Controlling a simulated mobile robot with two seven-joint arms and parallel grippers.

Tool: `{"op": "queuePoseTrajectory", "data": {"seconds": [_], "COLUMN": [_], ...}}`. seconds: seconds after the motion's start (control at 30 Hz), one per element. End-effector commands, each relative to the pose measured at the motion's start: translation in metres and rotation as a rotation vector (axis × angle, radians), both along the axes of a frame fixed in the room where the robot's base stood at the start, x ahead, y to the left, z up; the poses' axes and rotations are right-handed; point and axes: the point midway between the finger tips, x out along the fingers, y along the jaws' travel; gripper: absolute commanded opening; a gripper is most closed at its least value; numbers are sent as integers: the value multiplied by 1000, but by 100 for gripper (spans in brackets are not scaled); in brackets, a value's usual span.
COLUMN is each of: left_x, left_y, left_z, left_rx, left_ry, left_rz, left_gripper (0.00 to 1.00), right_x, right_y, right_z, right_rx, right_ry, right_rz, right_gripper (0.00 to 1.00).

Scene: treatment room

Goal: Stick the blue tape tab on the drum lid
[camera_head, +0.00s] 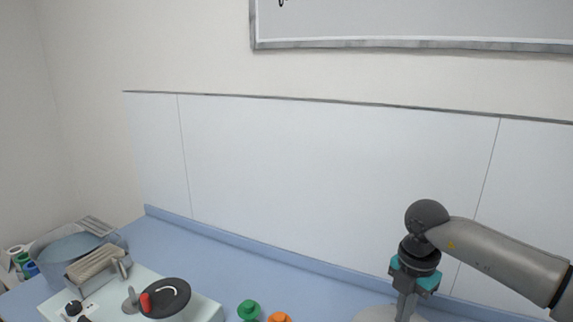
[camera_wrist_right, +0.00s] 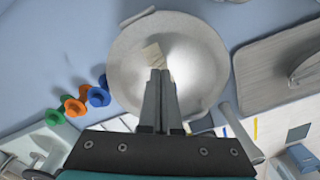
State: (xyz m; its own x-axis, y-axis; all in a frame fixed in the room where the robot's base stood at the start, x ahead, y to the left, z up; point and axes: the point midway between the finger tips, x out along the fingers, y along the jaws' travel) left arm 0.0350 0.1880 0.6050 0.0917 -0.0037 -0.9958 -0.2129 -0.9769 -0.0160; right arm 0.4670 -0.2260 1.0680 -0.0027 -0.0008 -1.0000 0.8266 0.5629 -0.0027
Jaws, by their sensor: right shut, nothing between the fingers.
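A round, shiny grey metal thing, which looks like the drum lid (camera_wrist_right: 195,62), lies under my right gripper in the right wrist view. A small pale beige patch (camera_wrist_right: 153,52) shows on it, just beyond the fingertips. I cannot make out a blue tape tab in either view. My right gripper (camera_wrist_right: 161,74) is shut and empty, its fingers pointing at the round metal; I cannot tell whether they touch it. In the head view the gripper (camera_head: 405,312) points down over the pale metal edge (camera_head: 370,314) at the bottom. My left gripper is not in view.
Green (camera_wrist_right: 55,117), orange (camera_wrist_right: 76,106) and blue (camera_wrist_right: 98,96) knobbed pieces stand left of the round metal. A grey tray-like piece with a handle (camera_wrist_right: 255,85) lies to its right. A white device with a black-and-red dial (camera_head: 165,297) and a grey-blue bin (camera_head: 65,248) stand at left.

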Motion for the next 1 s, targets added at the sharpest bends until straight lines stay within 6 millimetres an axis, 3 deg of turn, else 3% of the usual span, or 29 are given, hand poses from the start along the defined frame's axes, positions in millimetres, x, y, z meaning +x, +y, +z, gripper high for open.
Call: {"op": "queuePoseTrajectory", "data": {"seconds": [0.57, 1.0], "left_x": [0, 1], "left_y": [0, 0], "left_z": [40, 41], "left_rx": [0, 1], "left_ry": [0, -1], "left_rz": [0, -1], "left_gripper": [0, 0], "right_x": [1, 1], "right_y": [0, 0], "right_z": [50, 51], "right_rx": [1, 1], "right_ry": [-3, -3], "right_rz": [-1, -1], "right_gripper": [0, 0]}}
